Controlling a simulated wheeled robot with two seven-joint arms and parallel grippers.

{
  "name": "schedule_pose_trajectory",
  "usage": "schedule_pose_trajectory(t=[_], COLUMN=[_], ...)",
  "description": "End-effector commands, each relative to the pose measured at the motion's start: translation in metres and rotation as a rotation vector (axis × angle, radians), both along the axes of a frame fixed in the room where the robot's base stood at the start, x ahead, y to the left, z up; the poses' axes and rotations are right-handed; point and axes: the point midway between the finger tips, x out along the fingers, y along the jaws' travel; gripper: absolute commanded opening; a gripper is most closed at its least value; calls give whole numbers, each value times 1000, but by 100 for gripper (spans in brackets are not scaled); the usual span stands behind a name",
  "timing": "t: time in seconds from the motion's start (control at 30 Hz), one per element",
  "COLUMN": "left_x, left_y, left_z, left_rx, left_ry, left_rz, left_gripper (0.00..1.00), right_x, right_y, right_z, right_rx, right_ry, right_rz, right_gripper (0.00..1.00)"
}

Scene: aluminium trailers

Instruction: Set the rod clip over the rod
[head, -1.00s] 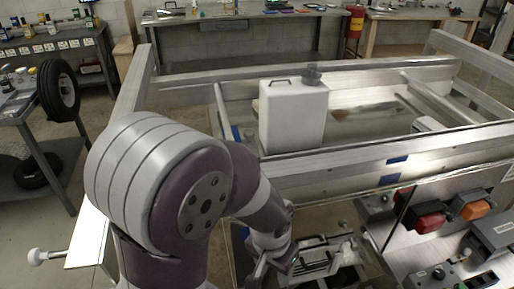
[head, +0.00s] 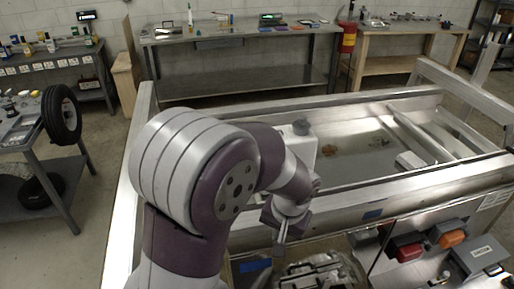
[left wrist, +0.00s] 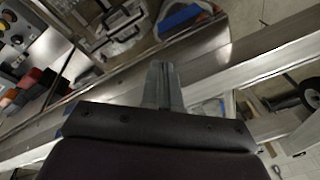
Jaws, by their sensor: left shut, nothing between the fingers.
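My left gripper (head: 281,234) is above the trailer's near rail in the head view. In the left wrist view its fingers (left wrist: 163,84) are shut together with nothing between them. A thin dark slanted line (head: 384,248) runs down beside the red light in the head view; I cannot tell whether it is the rod. I cannot make out the rod clip in either view. My right gripper is not in view.
The aluminium trailer's near rail (head: 424,190) crosses below the arm. A white tank (head: 301,146) stands partly hidden behind my arm. A red light (head: 410,251), an orange light (head: 452,239) and a grey box (head: 482,252) are at the right. A toolbox-like case (head: 318,272) lies at the bottom.

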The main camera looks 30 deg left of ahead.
Motion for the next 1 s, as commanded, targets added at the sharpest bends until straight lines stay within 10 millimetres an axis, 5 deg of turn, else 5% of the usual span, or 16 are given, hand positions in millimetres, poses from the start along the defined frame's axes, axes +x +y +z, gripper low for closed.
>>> schedule_pose_trajectory(t=[0.03,0.2,0.3,0.67,0.9,1.0], left_x=[16,78,95,101,105,109], left_y=[4,24,30,33,45,57], left_z=[42,92,108,112,82,78], left_rx=[39,251,309,331,330,332], left_ry=[-12,-114,-167,-191,-190,-186], left_rz=[27,209,270,298,300,298], left_gripper=[0,0,0,0,0,0], right_x=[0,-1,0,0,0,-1], right_y=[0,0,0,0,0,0], right_z=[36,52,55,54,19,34], right_rx=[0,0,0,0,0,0], right_ry=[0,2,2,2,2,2], right_rz=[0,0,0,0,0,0], right_gripper=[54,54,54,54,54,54])
